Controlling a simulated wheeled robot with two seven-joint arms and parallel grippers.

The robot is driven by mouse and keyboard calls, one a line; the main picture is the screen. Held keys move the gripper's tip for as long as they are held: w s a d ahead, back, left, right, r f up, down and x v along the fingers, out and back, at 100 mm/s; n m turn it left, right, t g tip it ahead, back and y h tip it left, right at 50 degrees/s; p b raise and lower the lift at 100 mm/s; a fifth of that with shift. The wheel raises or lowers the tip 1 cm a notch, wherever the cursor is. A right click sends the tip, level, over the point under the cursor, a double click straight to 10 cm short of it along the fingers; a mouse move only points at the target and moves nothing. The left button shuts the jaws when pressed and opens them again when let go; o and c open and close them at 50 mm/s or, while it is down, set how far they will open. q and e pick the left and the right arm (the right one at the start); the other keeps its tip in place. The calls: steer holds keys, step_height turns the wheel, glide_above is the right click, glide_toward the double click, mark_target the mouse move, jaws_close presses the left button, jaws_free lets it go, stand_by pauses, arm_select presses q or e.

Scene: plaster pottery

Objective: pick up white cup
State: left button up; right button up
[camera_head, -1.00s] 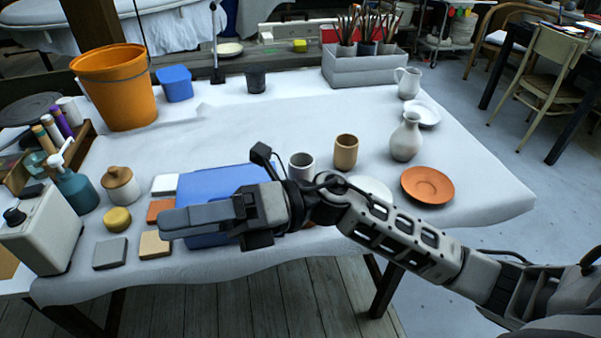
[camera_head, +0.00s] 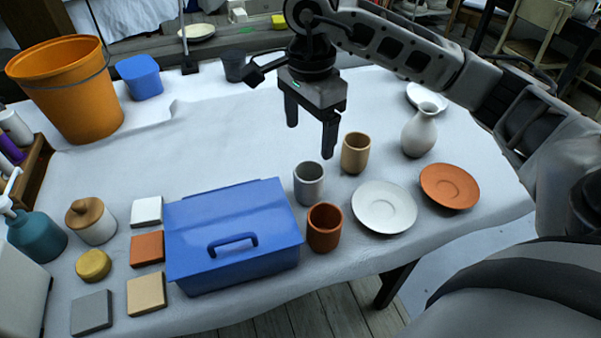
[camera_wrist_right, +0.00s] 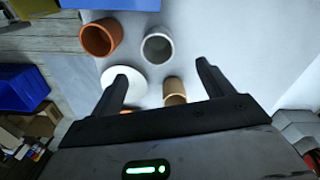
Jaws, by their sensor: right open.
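The white cup (camera_head: 309,185), greyish white, stands upright on the cloth-covered table, right of the blue box. It also shows in the right wrist view (camera_wrist_right: 157,48), top centre, its open mouth visible. My right gripper (camera_head: 311,138) is open and empty, fingers pointing down, above the table and apart from the cup. In the right wrist view, its two fingers (camera_wrist_right: 160,74) are spread, with the cup beyond the gap between them. My left gripper is in neither current view.
A terracotta cup (camera_head: 324,228) and a tan cup (camera_head: 355,153) stand close to the white cup. The blue box (camera_head: 233,233) stands left. The table's middle left is clear.

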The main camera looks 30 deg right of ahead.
mark_target(309, 182)
steer(key=f, duration=0.7)
steer(key=shift+s, duration=0.3)
steer(key=shift+f+p, duration=0.45)
steer(key=shift+f, duration=2.8)
steer(key=shift+w+d, duration=0.1)
steer(key=c, duration=1.1)
